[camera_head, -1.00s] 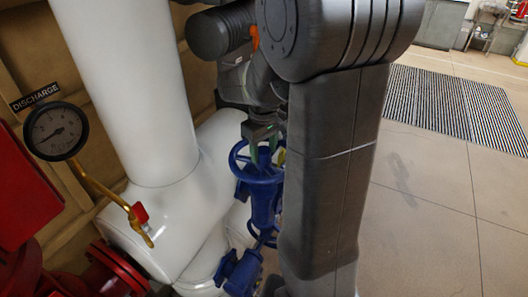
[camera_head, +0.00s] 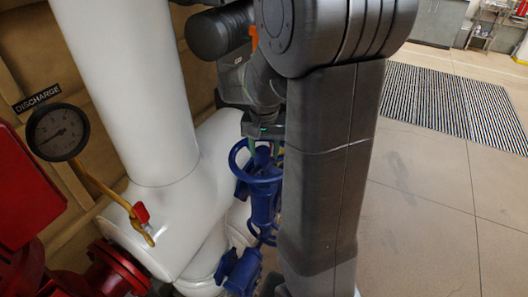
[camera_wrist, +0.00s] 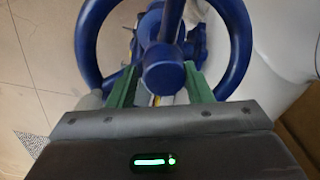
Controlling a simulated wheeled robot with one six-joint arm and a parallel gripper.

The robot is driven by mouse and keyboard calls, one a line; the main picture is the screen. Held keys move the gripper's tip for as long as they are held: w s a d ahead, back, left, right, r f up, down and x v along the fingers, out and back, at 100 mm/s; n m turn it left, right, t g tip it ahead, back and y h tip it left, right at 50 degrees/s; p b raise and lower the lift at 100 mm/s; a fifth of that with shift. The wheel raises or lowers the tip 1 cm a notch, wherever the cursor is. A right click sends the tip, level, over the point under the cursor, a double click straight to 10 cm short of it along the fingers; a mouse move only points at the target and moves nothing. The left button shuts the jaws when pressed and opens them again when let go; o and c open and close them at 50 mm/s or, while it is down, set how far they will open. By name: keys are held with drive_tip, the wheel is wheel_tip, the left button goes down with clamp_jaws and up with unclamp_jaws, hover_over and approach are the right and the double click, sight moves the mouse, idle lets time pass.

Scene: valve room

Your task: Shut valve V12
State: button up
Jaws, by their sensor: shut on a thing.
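A blue valve with a round handwheel (camera_head: 233,160) stands beside the white pipe in the head view; no tag reading V12 can be made out. The handwheel fills the top of the wrist view, its rim (camera_wrist: 89,45) curving around a round hub (camera_wrist: 163,70). My gripper (camera_wrist: 160,88) has its two green fingers on either side of the wheel's hub area, shut on the handwheel. In the head view my gripper (camera_head: 263,140) is right over the wheel, and my arm hides the wheel's right side. The exact finger contact is hidden under the hub.
A large white pipe (camera_head: 130,90) stands close left of the valve. A discharge gauge (camera_head: 58,132) on a brass stem with a small red-handled cock (camera_head: 141,213) and red flanged piping (camera_head: 115,268) are further left. Open floor (camera_head: 430,200) and a striped mat (camera_head: 450,100) lie right.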

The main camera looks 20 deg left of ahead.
drive_tip(key=m, duration=0.1)
drive_tip(key=f+m, duration=0.1)
drive_tip(key=m, duration=0.1)
drive_tip(key=s+m, duration=0.1)
drive_tip(key=shift+d+f+m, duration=0.1)
drive_tip(key=shift+f+m, duration=0.15)
drive_tip(key=shift+m, duration=1.75)
drive_tip(key=shift+c, duration=0.2)
drive_tip(key=o, duration=0.8)
drive_tip(key=shift+o, duration=0.8)
drive_tip(key=shift+w+a+f, duration=0.1)
drive_tip(key=shift+a, duration=0.1)
drive_tip(key=shift+w+r+p, duration=0.2)
drive_tip(key=shift+r+p, duration=1.35)
drive_tip(key=shift+r, duration=2.05)
